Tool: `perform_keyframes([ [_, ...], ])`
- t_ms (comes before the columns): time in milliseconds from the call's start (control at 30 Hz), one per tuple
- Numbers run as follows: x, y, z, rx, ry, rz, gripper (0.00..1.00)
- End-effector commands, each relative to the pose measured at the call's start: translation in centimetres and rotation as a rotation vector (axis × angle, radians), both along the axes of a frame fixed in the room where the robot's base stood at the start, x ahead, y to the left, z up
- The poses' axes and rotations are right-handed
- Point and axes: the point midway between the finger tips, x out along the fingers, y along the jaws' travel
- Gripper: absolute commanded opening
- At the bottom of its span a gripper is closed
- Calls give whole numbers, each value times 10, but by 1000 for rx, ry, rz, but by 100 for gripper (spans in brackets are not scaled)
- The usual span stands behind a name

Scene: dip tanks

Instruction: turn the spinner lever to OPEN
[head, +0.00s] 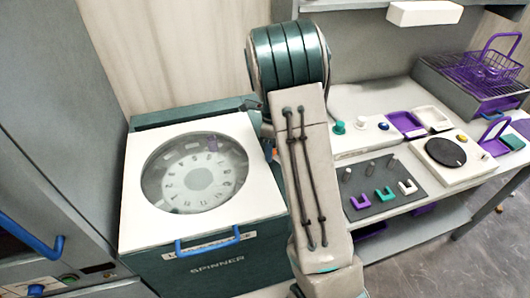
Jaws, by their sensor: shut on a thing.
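The spinner (205,268) is a dark green box with a white top and a round clear window, at the left of centre in the head view. Its lid (255,165) looks shut. A blue handle (207,243) is on its front edge, by a label strip that I cannot fully read. A small orange piece (271,149) shows at the spinner's right side, beside my arm; I cannot tell whether it is the lever. My arm comes down in front of the spinner's right side. My gripper is hidden from this view.
At right stands a bench (370,95) with a dark plate (380,190) of coloured clips, a black disc (445,152) and purple trays. A purple wire basket (495,65) sits at the back right. A grey cabinet with a blue handle (35,238) is at left. Floor shows at lower right.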

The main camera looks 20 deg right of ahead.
Motion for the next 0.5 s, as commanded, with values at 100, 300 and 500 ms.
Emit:
perform_keyframes([
  [100, 5, -12, 3, -1, -3, -108, 0],
  [300, 9, -28, 3, -1, -4, -262, 0],
  [500, 11, -40, 2, -3, -4, -373, 0],
])
